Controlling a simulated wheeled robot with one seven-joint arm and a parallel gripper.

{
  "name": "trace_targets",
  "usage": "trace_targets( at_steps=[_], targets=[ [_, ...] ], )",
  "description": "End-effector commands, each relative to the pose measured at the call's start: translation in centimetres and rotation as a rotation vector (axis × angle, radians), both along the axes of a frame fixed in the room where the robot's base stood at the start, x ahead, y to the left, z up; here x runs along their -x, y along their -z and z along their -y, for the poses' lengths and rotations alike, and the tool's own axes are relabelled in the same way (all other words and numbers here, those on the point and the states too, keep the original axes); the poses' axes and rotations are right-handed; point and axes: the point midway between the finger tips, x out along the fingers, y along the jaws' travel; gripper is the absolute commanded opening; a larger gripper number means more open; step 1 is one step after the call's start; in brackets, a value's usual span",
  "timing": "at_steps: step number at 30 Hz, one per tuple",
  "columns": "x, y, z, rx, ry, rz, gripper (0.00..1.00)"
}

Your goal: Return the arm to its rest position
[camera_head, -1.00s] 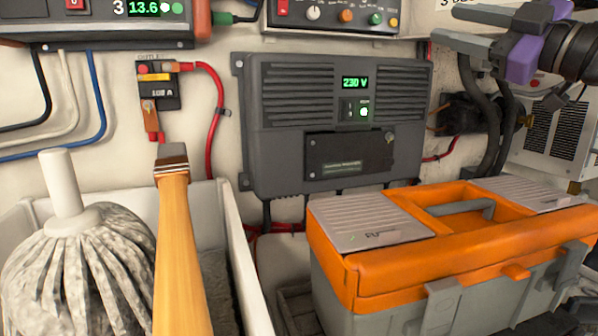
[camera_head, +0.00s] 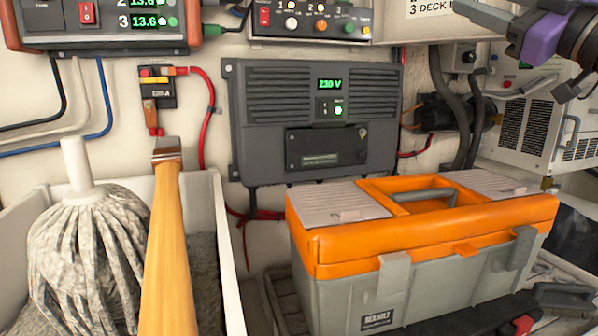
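My gripper (camera_head: 478,12) is at the top right corner, in front of the back wall. Its grey finger points left from a purple body part, and the top edge cuts it off. One finger shows now; the earlier frame shows two fingers apart with nothing between them. It touches nothing that I can see. The dark wrist behind it runs off the right edge, and the rest of my arm is out of view.
An orange-lidded grey toolbox (camera_head: 330,290) stands at lower right. A mop (camera_head: 90,245) and a wooden handle (camera_head: 168,250) rise at a pale bin (camera_head: 228,270) on the left. A grey inverter (camera_head: 250,135) hangs on the wall. A white vented unit (camera_head: 530,125) stands right, below my gripper.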

Motion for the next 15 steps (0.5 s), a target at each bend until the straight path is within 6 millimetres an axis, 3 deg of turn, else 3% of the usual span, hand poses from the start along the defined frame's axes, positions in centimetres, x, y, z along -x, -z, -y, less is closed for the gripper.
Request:
trace_targets(
  at_steps=[8,11,15],
  targets=[
    [0.9,2.0,2.9,-0.176,0.034,0.062,0.41],
    [1.2,3.5,3.7,-0.242,0.04,0.076,0.41],
    [1.6,6.9,5.0,-0.354,0.055,0.092,0.41]
  ],
)
